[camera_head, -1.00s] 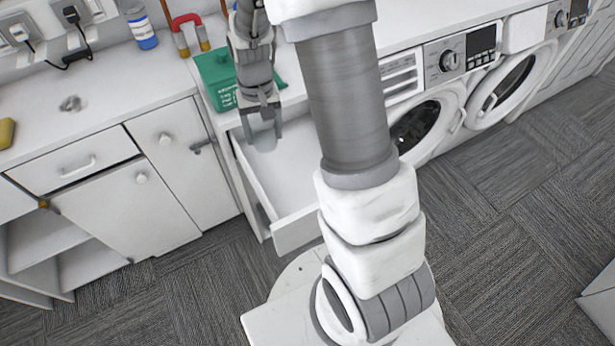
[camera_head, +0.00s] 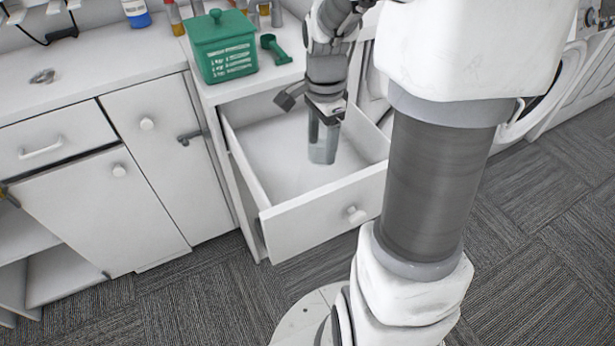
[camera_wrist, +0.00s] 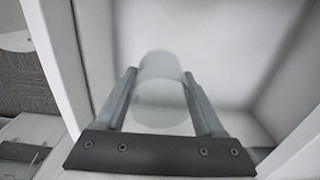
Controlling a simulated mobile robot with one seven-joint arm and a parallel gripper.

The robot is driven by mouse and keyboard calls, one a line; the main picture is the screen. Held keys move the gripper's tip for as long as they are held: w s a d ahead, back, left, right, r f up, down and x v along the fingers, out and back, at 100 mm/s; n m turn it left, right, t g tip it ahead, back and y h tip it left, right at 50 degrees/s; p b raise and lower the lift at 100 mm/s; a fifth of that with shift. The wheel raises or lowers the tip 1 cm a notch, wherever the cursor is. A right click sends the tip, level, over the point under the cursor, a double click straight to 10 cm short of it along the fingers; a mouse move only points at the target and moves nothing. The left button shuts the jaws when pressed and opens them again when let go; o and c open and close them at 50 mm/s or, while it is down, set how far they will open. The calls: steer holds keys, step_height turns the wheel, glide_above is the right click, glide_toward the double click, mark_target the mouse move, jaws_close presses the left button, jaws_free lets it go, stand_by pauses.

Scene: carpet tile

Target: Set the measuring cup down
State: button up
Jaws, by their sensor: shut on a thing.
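The measuring cup (camera_head: 323,149) is a clear, bluish, see-through cup. My gripper (camera_head: 324,125) is shut on it and holds it upright over the open white drawer (camera_head: 306,222). In the wrist view, the cup (camera_wrist: 162,98) is between the two fingers of my gripper (camera_wrist: 162,85), with the drawer's inside walls (camera_wrist: 215,40) around it. I cannot tell whether the cup's base touches the drawer floor.
A green lidded box (camera_head: 224,50) and a green scoop (camera_head: 274,47) stand on the counter behind the drawer. White cabinets (camera_head: 110,215) are at the left. The drawer's visible floor is bare around the cup. Grey carpet (camera_head: 535,215) is clear at the right.

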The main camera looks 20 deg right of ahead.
step_height(320, 180, down, 10)
steer(key=b, duration=0.3)
steer(key=shift+d+f, duration=0.1)
steer(key=shift+f, duration=0.1)
steer(key=shift+f+b, duration=0.15)
steer(key=shift+b, duration=0.15)
steer(key=o, duration=1.3)
step_height(320, 180, up, 13)
steer(key=p, duration=0.4)
steer(key=shift+f, duration=0.2)
